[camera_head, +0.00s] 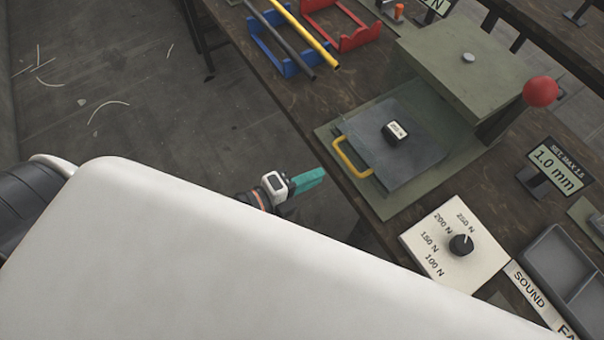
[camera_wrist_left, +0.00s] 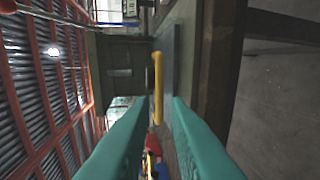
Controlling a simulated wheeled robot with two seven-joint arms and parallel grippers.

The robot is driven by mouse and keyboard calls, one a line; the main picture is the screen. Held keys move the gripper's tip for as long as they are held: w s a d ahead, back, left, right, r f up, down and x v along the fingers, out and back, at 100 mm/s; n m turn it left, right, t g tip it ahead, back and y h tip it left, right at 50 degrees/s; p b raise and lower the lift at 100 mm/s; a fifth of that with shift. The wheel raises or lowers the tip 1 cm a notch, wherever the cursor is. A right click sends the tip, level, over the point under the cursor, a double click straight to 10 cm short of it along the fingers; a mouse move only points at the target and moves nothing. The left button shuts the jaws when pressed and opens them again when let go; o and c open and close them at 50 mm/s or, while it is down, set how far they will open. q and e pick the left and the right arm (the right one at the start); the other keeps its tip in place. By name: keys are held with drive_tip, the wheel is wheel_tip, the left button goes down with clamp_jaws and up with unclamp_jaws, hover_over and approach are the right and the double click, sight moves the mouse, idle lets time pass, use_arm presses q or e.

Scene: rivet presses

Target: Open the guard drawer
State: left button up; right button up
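The guard drawer (camera_head: 400,150) is a flat grey plate in front of the green press (camera_head: 465,60), with a yellow handle (camera_head: 347,159) on its near left edge. A small black block with a white label (camera_head: 396,132) sits on the plate. My left gripper (camera_head: 312,180), with teal fingers, is just off the table edge, short of the handle and apart from it in the head view. In the left wrist view its two fingers (camera_wrist_left: 162,103) are spread, and the yellow handle (camera_wrist_left: 158,75) stands ahead, lined up with the gap. My right gripper is not in view.
A force dial panel (camera_head: 455,245) and a grey divided tray (camera_head: 565,262) lie at the right. Blue (camera_head: 275,45) and red (camera_head: 340,25) racks stand at the back, with rods on the blue one. A red ball knob (camera_head: 540,91) sticks out beside the press.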

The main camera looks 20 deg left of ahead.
use_arm(q)
drive_tip(key=shift+v, duration=1.1)
drive_tip(key=a+f+n+g+y, duration=0.15)
drive_tip(key=a+f+n, duration=0.25)
drive_tip(key=f, duration=0.5)
drive_tip(key=a+f+n+g+y, duration=0.1)
drive_tip(key=a+f+n+y, duration=0.25)
drive_tip(key=f, duration=0.55)
drive_tip(key=s+a+f+n+g+y, duration=0.1)
drive_tip(key=s+a+f+n+g, duration=0.15)
drive_tip(key=f, duration=0.55)
drive_tip(key=s+a+f+n+g+y, duration=0.1)
drive_tip(key=s+a+f+n+y, duration=0.2)
drive_tip(key=f, duration=0.5)
drive_tip(key=s+d+f+n+g, duration=0.1)
drive_tip(key=s+f+n+g, duration=0.2)
drive_tip(key=s+f, duration=0.3)
drive_tip(key=s+d+f+n+g, duration=0.1)
drive_tip(key=s+f+n+g, duration=0.2)
drive_tip(key=s, duration=1)
wheel_tip(320, 180, down, 3)
drive_tip(key=n, duration=0.3)
